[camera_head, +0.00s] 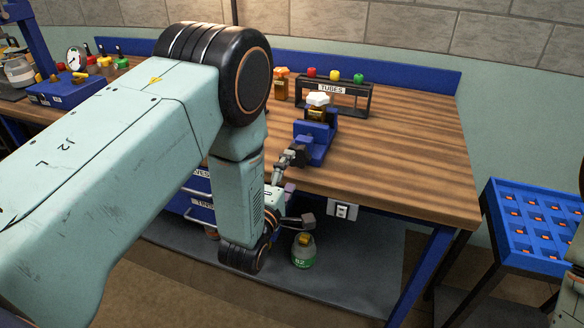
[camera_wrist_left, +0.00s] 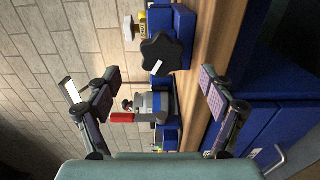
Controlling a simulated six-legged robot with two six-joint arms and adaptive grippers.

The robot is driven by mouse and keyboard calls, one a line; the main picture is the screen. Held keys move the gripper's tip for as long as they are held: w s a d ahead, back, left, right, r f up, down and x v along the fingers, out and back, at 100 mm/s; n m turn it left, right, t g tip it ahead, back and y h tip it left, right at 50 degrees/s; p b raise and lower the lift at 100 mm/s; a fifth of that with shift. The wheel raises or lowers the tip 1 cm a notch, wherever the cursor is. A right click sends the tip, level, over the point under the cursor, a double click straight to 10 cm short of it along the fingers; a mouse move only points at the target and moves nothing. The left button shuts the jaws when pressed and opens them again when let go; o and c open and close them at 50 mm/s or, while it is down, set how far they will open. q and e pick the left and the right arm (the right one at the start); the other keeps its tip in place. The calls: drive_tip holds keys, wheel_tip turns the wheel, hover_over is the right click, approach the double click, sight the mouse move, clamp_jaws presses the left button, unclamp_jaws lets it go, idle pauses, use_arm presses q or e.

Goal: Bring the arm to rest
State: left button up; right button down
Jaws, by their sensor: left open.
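My left arm reaches in from the left across the head view. My left gripper (camera_head: 299,188) is in front of the bench's front edge, with its fingers spread and nothing between them. In the left wrist view the open gripper (camera_wrist_left: 160,76) shows two separated finger pads. Beyond them are a black star-shaped knob (camera_wrist_left: 161,52) and a blue body (camera_wrist_left: 183,30). In the head view a blue vise-like device (camera_head: 315,143) stands on the bench, holding an amber item with a white cap (camera_head: 317,99). The upper finger overlaps its near end in the picture; contact cannot be told.
The wooden bench (camera_head: 410,160) is clear on its right. A tube rack (camera_head: 336,97) stands at the back. A green-labelled jar (camera_head: 303,251) is below the gripper. A blue tray (camera_head: 510,236) stands at the right. Part of my right arm shows at the right edge.

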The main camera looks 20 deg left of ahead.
sight(298, 159)
use_arm(q)
drive_tip(key=shift+s, duration=0.15)
drive_tip(key=shift+w+f, duration=0.1)
drive_tip(key=shift+w, duration=2.25)
drive_tip(key=shift+d, duration=0.1)
